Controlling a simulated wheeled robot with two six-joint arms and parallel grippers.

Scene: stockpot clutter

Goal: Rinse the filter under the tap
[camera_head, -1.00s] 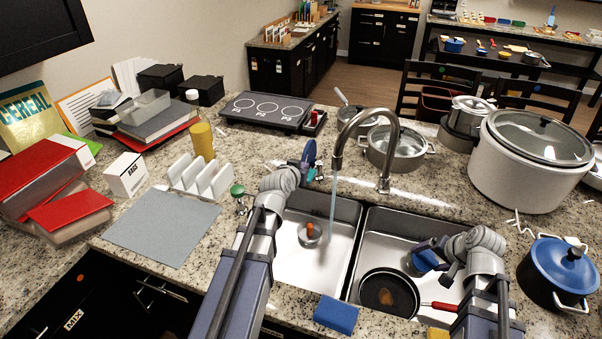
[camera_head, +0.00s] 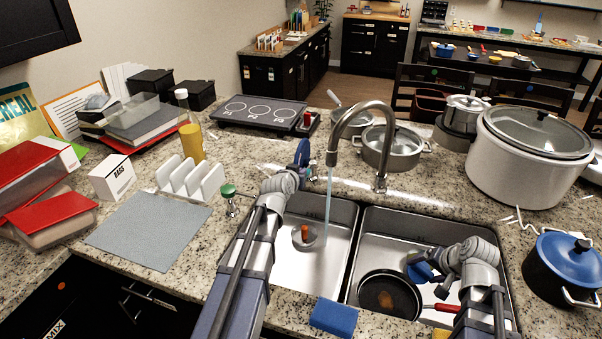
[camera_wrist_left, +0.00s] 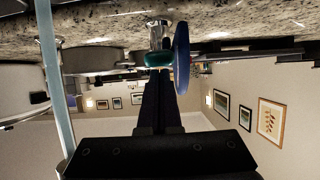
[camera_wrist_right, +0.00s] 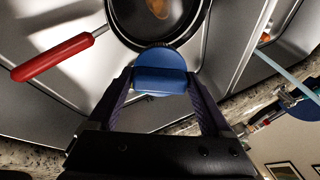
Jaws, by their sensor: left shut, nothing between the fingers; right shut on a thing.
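My left gripper (camera_wrist_left: 158,78) is shut and empty behind the left basin. In the left wrist view its fingertips are at a teal knob (camera_wrist_left: 158,59) on a chrome stem, beside a blue disc (camera_wrist_left: 181,58); contact is unclear.
A black pan (camera_head: 375,300) with a red handle lies in the right basin. A grey piece with an orange top (camera_head: 305,236) sits in the left basin. A blue sponge (camera_head: 333,317) is on the front edge. A blue-lidded pot (camera_head: 565,262) stands at right.

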